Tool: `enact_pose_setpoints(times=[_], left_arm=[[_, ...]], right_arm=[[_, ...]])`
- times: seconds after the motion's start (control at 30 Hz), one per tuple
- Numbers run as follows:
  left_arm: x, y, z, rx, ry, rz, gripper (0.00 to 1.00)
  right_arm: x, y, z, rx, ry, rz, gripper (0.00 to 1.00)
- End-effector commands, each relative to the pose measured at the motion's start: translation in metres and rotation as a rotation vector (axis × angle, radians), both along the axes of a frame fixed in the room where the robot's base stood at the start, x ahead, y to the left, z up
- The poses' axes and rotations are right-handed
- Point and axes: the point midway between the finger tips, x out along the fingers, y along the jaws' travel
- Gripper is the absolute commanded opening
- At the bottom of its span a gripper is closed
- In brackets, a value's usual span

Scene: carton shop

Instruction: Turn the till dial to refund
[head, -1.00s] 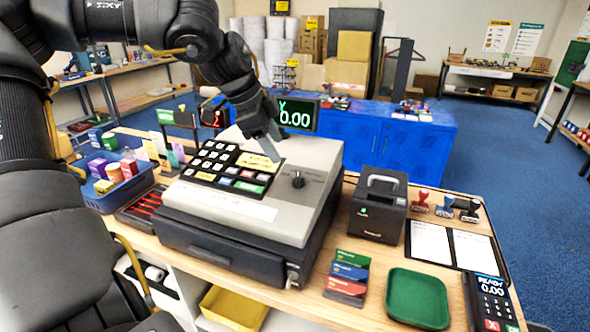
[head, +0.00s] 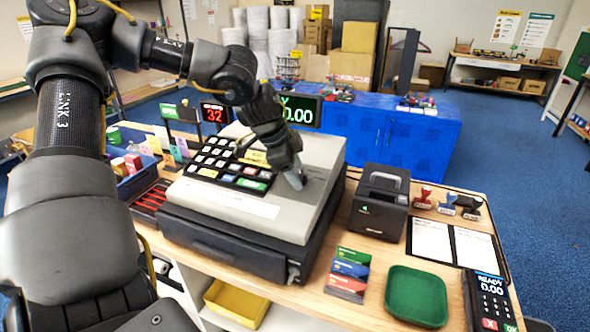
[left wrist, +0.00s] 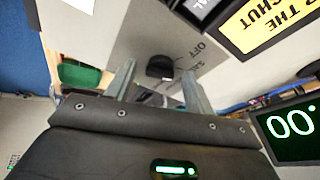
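The till (head: 300,215) is grey-topped with a black drawer and stands on the wooden counter. Its dial (left wrist: 160,67) is a small black knob on the grey top, seen in the left wrist view; labels beside it read "OFF" and what looks like "SA...". The refund mark cannot be read. My left gripper (head: 295,180) is over the till's top, right of the keys, and hides the dial in the head view. In the left wrist view my left gripper (left wrist: 159,78) is open, one finger on each side of the dial, with gaps showing. My right gripper is out of view.
The till's keypad (head: 226,164) is left of the gripper, and a green-lit display (head: 300,111) stands behind it. A black printer (head: 379,203), a green tray (head: 417,296), cards (head: 348,274) and a card terminal (head: 489,300) are on the right of the counter.

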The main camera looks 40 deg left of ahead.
Motion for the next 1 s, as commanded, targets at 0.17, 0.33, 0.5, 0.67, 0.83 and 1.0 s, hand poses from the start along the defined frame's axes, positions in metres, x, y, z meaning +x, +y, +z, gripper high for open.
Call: enact_pose_setpoints(times=[0.17, 0.33, 0.5, 0.67, 0.83, 1.0], left_arm=[[0.0, 0.0, 0.0, 0.0, 0.0, 0.0, 0.3], [0.0, 0.0, 0.0, 0.0, 0.0, 0.0, 0.1], [0.0, 0.0, 0.0, 0.002, 0.001, -0.011, 0.1], [0.001, 0.001, -0.001, 0.014, 0.004, -0.062, 0.1], [0.002, 0.002, -0.002, 0.035, 0.012, -0.166, 0.1], [0.003, 0.002, -0.001, 0.065, 0.021, -0.302, 0.1]], right_arm=[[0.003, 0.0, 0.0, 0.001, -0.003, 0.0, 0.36], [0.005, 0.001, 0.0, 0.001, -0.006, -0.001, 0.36], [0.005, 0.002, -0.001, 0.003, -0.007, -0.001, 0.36], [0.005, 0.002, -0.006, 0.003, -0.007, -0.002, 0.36], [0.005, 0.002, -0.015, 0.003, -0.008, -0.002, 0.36], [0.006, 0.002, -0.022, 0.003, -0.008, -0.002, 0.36]])
